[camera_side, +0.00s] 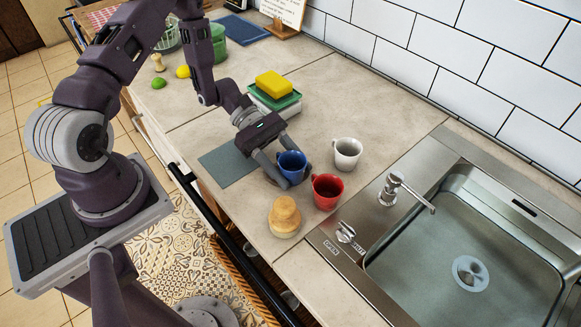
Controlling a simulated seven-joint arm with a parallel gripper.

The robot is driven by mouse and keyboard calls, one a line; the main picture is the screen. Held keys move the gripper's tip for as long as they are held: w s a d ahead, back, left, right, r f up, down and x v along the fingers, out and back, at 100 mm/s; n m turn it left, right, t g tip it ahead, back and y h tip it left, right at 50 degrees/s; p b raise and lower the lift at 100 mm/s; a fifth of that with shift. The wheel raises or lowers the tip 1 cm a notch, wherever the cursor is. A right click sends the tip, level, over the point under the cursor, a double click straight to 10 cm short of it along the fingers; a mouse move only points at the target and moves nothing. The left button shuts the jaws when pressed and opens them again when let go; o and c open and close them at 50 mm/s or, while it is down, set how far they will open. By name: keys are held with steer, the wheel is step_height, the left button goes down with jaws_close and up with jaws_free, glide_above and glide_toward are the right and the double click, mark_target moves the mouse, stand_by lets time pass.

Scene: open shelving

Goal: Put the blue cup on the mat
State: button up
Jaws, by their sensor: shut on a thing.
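The blue cup (292,166) is between the fingers of my gripper (284,170), which is shut on it. The cup looks upright, just right of the mat; I cannot tell whether it touches the counter. The grey-blue mat (222,167) lies flat on the counter to the left of the cup, partly hidden behind my gripper. A red cup (328,193) stands close by on the right of the blue cup, and a white cup (347,153) stands behind the red one.
A wooden-topped jar (285,217) stands in front of the red cup. A yellow sponge (273,84) sits on a green-edged stack behind my gripper. The sink (470,240) is at the right. A lime (158,82) and a lemon (183,72) lie at the back left.

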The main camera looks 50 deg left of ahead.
step_height(320, 180, up, 9)
steer(key=s+a+r+n+t, duration=0.1)
steer(key=s+a+n+t, duration=0.3)
steer(key=a, duration=0.8)
steer(key=shift+y, duration=0.4)
steer(key=f, duration=0.6)
steer(key=a+f, duration=0.1)
steer(key=f, duration=0.2)
steer(key=shift+s+f, duration=0.25)
steer(key=shift+f, duration=0.15)
steer(key=shift+t, duration=0.3)
steer(key=o, duration=1.4)
steer(key=shift+f, duration=0.1)
